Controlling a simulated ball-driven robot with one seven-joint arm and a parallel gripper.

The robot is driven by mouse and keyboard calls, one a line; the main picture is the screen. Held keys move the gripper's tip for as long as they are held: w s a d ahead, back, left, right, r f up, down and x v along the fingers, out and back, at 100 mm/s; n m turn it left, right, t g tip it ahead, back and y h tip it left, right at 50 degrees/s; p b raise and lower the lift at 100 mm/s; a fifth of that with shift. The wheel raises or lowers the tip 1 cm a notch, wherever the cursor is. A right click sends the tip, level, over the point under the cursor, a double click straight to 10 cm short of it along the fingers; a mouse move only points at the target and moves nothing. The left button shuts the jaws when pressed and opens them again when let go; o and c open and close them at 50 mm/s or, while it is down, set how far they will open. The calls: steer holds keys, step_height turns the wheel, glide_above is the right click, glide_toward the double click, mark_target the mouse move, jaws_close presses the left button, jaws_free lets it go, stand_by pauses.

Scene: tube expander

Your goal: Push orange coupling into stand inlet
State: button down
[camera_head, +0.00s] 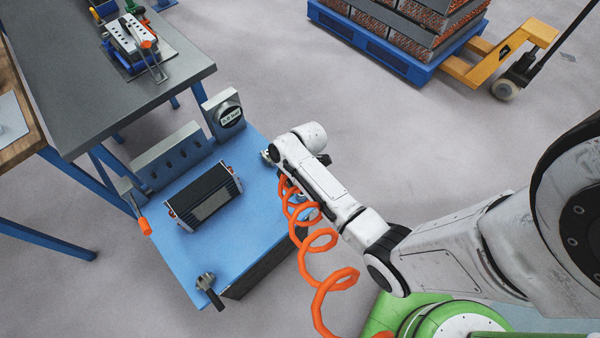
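An orange coiled hose (319,240) hangs beside my arm. Its upper end runs in under my wrist near the right edge of the blue stand top (255,225). I cannot make out the orange coupling itself; the upper hose end is partly hidden by my arm. My wrist is over the right side of the stand and hides what lies beneath it. My gripper's fingers do not show, so I cannot see what they hold. No inlet on the stand can be clearly told apart.
A black boxy device (205,195) sits on the stand top. A grey box with a round dial (230,116) stands at its back. A clamp (207,287) is at the front corner. A grey workbench (110,95) is at left, a loaded blue pallet (372,42) behind. Floor between is clear.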

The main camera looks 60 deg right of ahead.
steer(key=shift+s+d+r+n+g, duration=0.15)
steer(key=shift+s+d+r+n, duration=0.15)
steer(key=shift+d+n, duration=0.3)
steer(key=shift+s+d+r+n+g, duration=0.1)
steer(key=shift+s+d+r+n, duration=0.25)
steer(key=shift+d, duration=0.4)
steer(key=shift+s+d+r+n+g, duration=0.15)
steer(key=shift+s+d+n, duration=0.15)
steer(key=shift+d+n, duration=0.35)
steer(key=shift+d+r+p, duration=0.1)
steer(key=shift+p, duration=0.2)
steer(key=b, duration=0.4)
glide_above(301, 194)
steer(key=shift+f, duration=2.9)
steer(key=shift+f, duration=1.35)
jaws_free()
